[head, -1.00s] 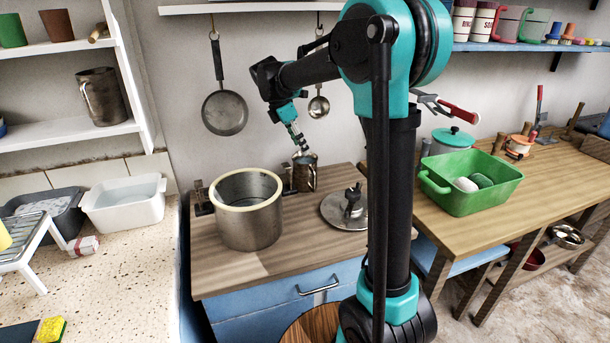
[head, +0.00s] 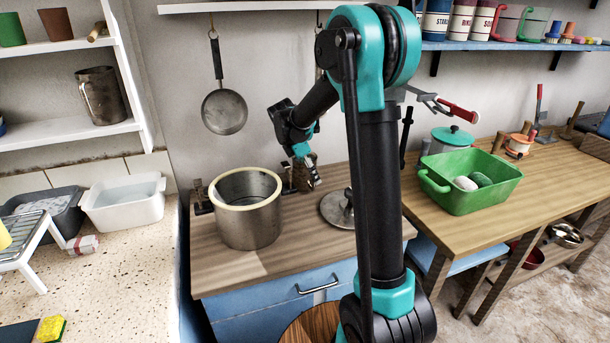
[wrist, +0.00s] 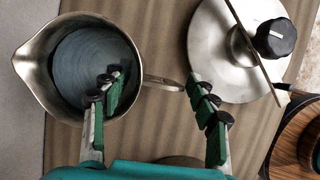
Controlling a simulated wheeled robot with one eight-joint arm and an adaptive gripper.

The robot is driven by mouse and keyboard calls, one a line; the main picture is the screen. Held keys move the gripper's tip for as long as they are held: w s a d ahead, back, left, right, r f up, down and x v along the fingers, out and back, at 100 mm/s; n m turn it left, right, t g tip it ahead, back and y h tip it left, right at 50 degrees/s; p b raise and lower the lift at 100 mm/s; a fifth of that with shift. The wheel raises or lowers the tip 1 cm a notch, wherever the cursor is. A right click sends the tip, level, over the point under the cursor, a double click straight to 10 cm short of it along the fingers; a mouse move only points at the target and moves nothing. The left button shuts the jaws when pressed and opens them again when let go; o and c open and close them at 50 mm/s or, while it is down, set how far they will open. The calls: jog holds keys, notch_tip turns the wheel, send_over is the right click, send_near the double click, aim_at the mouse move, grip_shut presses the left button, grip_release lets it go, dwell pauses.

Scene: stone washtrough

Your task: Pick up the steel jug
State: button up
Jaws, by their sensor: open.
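The steel jug (wrist: 60,60) shows from above in the wrist view, upright and open, with its spout to the left and its handle (wrist: 163,82) to the right. My gripper (wrist: 153,82) is open. Its left finger overlaps the jug's mouth and its right finger is past the handle, so the handle lies between the fingertips in the picture. I cannot tell how deep the fingers are or whether they touch. In the head view my gripper (head: 309,176) is at the jug (head: 300,178), which it largely hides.
A big steel pot (head: 250,222) stands left of the jug on the wooden counter. A round steel lid (head: 336,211) with a black knob (wrist: 275,38) lies on the right. A similar metal jug (head: 101,96) stands on the left shelf. A pan (head: 224,112) hangs behind.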

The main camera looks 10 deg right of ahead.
jog(key=shift+f, duration=0.2)
grip_shut()
dwell(0.3)
jog(key=shift+d, duration=0.1)
